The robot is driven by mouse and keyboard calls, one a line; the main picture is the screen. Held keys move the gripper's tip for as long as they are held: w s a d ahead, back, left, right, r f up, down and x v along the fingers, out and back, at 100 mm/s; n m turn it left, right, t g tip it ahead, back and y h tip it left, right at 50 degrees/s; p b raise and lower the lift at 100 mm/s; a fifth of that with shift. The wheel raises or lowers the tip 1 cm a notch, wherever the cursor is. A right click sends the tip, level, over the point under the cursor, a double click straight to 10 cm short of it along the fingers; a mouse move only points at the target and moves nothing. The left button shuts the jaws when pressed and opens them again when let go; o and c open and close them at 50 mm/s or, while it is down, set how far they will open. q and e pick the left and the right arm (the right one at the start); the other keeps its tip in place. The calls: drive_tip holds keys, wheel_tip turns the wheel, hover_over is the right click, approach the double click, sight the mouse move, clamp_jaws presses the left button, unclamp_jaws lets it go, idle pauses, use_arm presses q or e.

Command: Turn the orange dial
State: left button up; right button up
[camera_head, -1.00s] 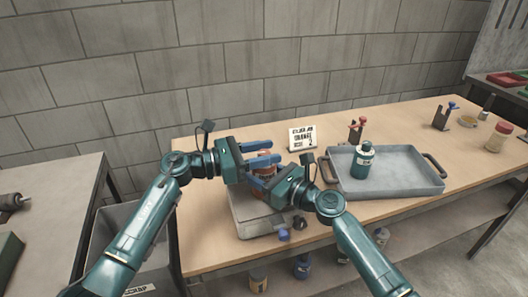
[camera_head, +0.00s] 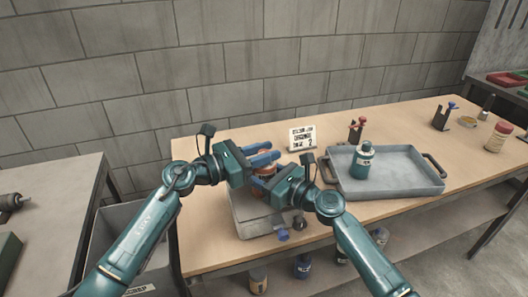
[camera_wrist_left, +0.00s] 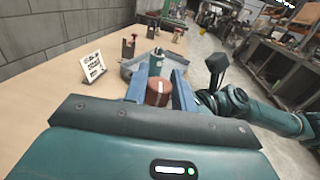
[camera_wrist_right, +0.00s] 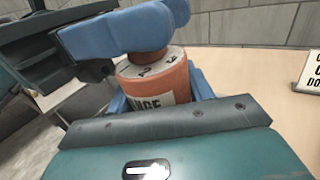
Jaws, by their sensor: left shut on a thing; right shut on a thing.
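The orange dial (camera_wrist_left: 157,93) shows as a reddish-brown cap with a white mark in the left wrist view, between the two blue fingers of my left gripper (camera_wrist_left: 159,84). It sits on top of an upright orange container (camera_wrist_right: 165,78) with a white label, partly hidden, and numbers around its rim. My left gripper (camera_head: 268,153) comes in from the left and is shut on the dial. My right gripper (camera_head: 268,182) is lower and shut on the container's body. In the head view the grippers hide most of both.
A small sign (camera_head: 302,138) stands behind. To the right is a grey tray (camera_head: 410,182) with a teal bottle (camera_head: 363,163). The table's front edge is close.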

use_arm(q)
drive_tip(key=n+t+y, duration=0.1)
drive_tip(key=n+t, duration=0.1)
drive_tip(key=shift+a+f+t+y, duration=0.1)
drive_tip(key=shift+f+t+y, duration=0.1)
drive_tip(key=shift+t+y, duration=0.15)
drive_tip(key=shift+s+d+r+n+t+y, duration=0.1)
drive_tip(key=shift+d+n+t+y, duration=0.05)
drive_tip(key=shift+n+t+y, duration=0.55)
drive_tip(key=shift+d+r+n+t+y, duration=0.1)
drive_tip(key=shift+n+t+y, duration=0.55)
drive_tip(key=shift+t, duration=0.1)
drive_tip(key=shift+y, duration=0.3)
drive_tip(key=shift+a+n+t, duration=0.15)
drive_tip(key=shift+n+t, duration=0.2)
drive_tip(key=shift+t, duration=0.05)
drive_tip(key=o, duration=1)
drive_tip(key=v, duration=1.2)
drive_tip(key=shift+r, duration=0.1)
